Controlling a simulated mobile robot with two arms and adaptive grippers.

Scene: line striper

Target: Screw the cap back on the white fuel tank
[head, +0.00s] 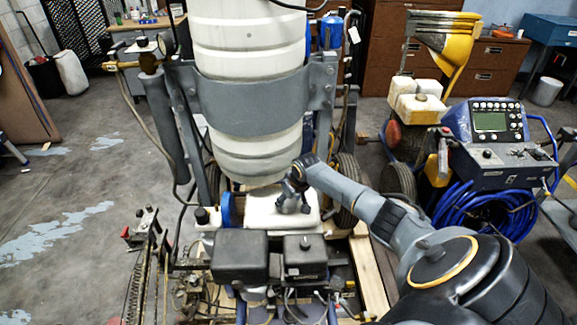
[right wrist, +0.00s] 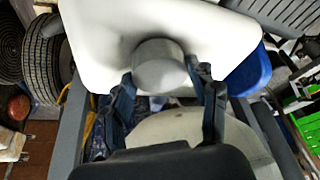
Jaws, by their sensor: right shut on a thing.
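The white fuel tank (head: 262,212) sits low on the machine, under the big white ribbed barrel, in the head view. It fills the top of the right wrist view (right wrist: 95,35). The round grey cap (right wrist: 158,64) is at the tank's lower edge in that view, upright to the camera. My right gripper (right wrist: 166,76) has a dark finger on each side of the cap and is shut on it. In the head view my right gripper (head: 293,196) is at the tank's top. Whether the cap is seated on the neck is hidden. My left gripper is not in view.
The big barrel (head: 248,95) and its grey metal band (head: 250,105) rise just behind the gripper. Black engine housings (head: 240,255) stand in front of the tank. A blue control box (head: 485,125) and coiled blue hose (head: 480,215) are at right. Open floor lies left.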

